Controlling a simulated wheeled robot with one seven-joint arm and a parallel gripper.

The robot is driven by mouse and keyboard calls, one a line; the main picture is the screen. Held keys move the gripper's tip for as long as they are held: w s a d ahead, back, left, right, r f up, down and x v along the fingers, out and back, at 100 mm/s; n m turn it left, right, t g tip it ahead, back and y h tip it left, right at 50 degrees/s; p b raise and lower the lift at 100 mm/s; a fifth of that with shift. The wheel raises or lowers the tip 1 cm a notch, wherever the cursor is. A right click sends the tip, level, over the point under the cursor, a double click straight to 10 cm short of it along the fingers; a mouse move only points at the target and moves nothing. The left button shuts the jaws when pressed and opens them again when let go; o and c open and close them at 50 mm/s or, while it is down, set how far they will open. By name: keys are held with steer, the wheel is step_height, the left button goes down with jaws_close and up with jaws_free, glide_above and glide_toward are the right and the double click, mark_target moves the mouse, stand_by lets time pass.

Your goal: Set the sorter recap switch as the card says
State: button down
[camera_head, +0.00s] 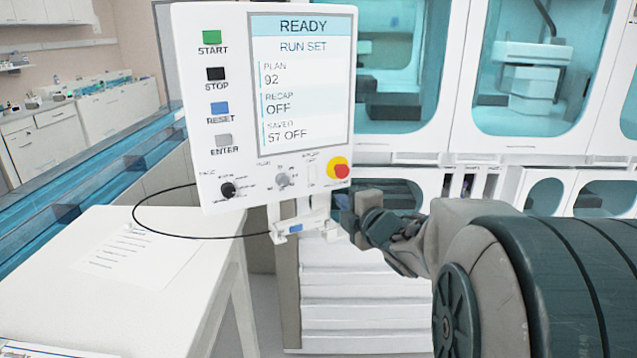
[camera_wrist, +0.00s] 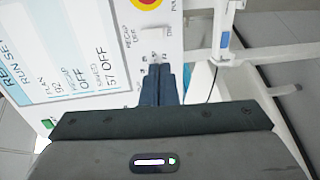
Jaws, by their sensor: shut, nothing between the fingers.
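The white control panel (camera_head: 235,120) stands at the centre of the head view. Its screen (camera_head: 303,85) reads READY, RUN SET, PLAN 92, RECAP OFF, SAVED 57 OFF. The recap switch (camera_head: 312,174) is a small slot between the grey knob and the red stop button; its lever position is too small to tell. In the wrist view the switch area (camera_wrist: 150,32) lies just beyond my fingertips. The card (camera_head: 132,252) lies on the white table at left, its print unreadable. My gripper (camera_head: 344,208) is shut and empty by the panel's lower right corner; its fingers (camera_wrist: 158,70) point toward the panel. Contact cannot be told.
A black cable (camera_head: 150,229) loops from the panel bracket over the white table (camera_head: 60,270). Glass-fronted cabinets (camera_head: 540,140) stand behind.

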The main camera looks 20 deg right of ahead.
mark_target(313, 180)
steer(key=shift+w, duration=0.1)
steer(key=w, duration=0.4)
steer(key=w+a+f+p, duration=0.1)
steer(key=w, duration=0.4)
steer(key=w+a+p, duration=0.1)
steer(key=w, duration=0.3)
steer(key=shift+w+a+f, duration=0.1)
steer(key=shift+w+f, duration=0.1)
steer(key=shift+f, duration=0.1)
steer(key=shift+w, duration=0.1)
steer(key=shift+f, duration=0.15)
steer(key=shift+w+f+b, duration=0.15)
steer(key=shift+f+b, duration=0.1)
steer(key=shift+b, duration=0.95)
steer(key=shift+r+p, duration=0.3)
steer(key=shift+r, duration=0.05)
steer(key=shift+f, duration=0.15)
steer(key=s+d+f+b, duration=0.1)
steer(key=s+d+b, duration=0.1)
steer(key=s, duration=1.1)
steer(key=shift+s+f+b, duration=0.25)
steer(key=shift+s+b, duration=0.15)
steer(key=shift+b, duration=0.5)
